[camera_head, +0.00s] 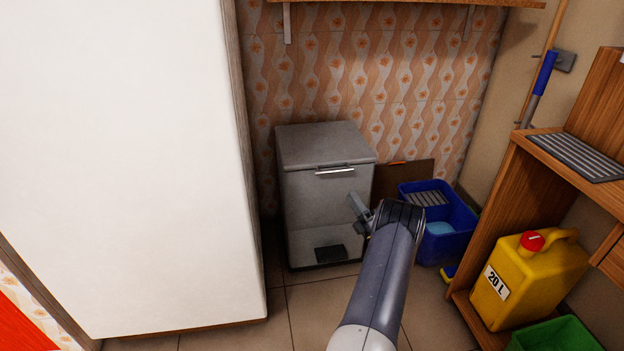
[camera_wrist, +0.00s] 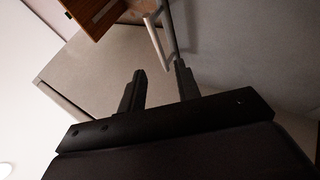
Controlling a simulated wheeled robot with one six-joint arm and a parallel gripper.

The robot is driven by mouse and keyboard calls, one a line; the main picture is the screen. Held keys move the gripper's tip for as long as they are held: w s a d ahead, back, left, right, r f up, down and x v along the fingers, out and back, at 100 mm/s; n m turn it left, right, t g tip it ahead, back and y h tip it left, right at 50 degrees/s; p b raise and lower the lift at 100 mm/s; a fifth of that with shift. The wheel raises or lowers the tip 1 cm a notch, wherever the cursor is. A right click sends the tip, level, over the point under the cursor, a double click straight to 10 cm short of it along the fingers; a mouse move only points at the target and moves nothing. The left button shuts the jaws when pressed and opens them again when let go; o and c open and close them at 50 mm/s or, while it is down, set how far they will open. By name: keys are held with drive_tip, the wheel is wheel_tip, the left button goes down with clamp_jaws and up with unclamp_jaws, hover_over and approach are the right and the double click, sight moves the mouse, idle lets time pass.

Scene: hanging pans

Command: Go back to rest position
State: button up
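My gripper (camera_head: 357,210) is at the end of my raised arm in the head view, in front of the grey metal cabinet. In the wrist view its two black fingers (camera_wrist: 159,68) stand apart with a clear gap and nothing between them. No pan shows in either view.
The grey cabinet (camera_head: 325,225) stands against the patterned wall, with a large white panel (camera_head: 130,160) to its left. A blue bin (camera_head: 450,240) is on the floor right of my arm. A wooden shelf unit (camera_head: 500,220) with a yellow jerrycan (camera_head: 530,285) is at the right. A wooden piece (camera_wrist: 95,15) and a pale bracket-like part (camera_wrist: 155,42) show beyond my fingers.

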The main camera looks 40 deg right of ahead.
drive_tip(key=b+x, duration=0.2)
drive_tip(key=x, duration=0.8)
drive_tip(key=shift+w+b, duration=0.3)
drive_tip(key=shift+b, duration=0.05)
